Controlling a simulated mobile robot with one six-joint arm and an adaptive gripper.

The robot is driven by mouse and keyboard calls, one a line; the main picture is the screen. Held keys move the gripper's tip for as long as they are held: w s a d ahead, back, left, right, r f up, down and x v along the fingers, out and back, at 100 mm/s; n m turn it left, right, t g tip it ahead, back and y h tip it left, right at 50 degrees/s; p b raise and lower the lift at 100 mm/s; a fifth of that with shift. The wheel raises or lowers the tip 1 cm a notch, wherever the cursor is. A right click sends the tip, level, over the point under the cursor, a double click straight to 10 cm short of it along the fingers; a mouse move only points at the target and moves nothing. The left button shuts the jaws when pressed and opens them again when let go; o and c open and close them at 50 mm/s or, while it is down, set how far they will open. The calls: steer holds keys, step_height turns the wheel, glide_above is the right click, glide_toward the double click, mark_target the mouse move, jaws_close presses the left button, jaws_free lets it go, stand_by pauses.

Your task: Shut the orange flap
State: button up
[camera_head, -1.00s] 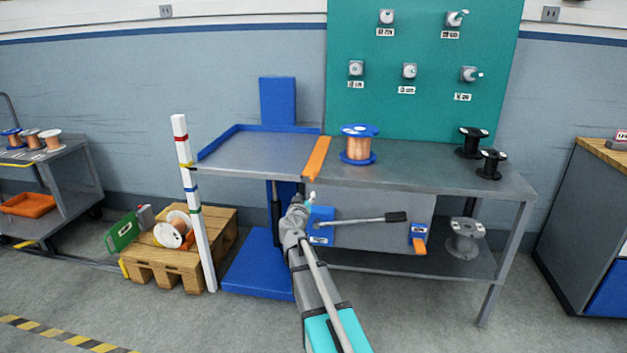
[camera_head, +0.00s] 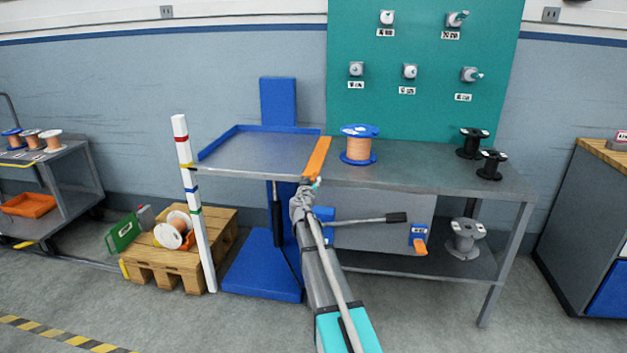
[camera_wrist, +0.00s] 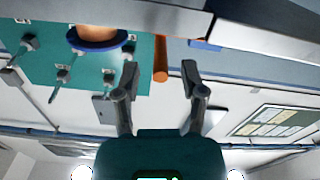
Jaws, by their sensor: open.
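The orange flap (camera_head: 317,158) is a narrow strip at the seam between the blue-rimmed lift table (camera_head: 250,155) and the grey bench (camera_head: 430,165). In the wrist view, which is upside down, the flap (camera_wrist: 160,60) shows end-on and stands up above the bench edge. My gripper (camera_head: 316,184) is just in front of the flap's near end, about at tabletop height. Its two fingers (camera_wrist: 160,72) are apart, with the flap showing between them and farther off. I see no contact. My wrist hides part of the blue lever box (camera_head: 325,214).
A blue spool of copper wire (camera_head: 358,147) stands on the bench right of the flap. A lever with a black grip (camera_head: 397,217) sticks out below the bench top. A white striped post (camera_head: 194,205) stands at the lift table's left. The lift table top is empty.

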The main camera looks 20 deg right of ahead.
steer(key=shift+x, duration=1.15)
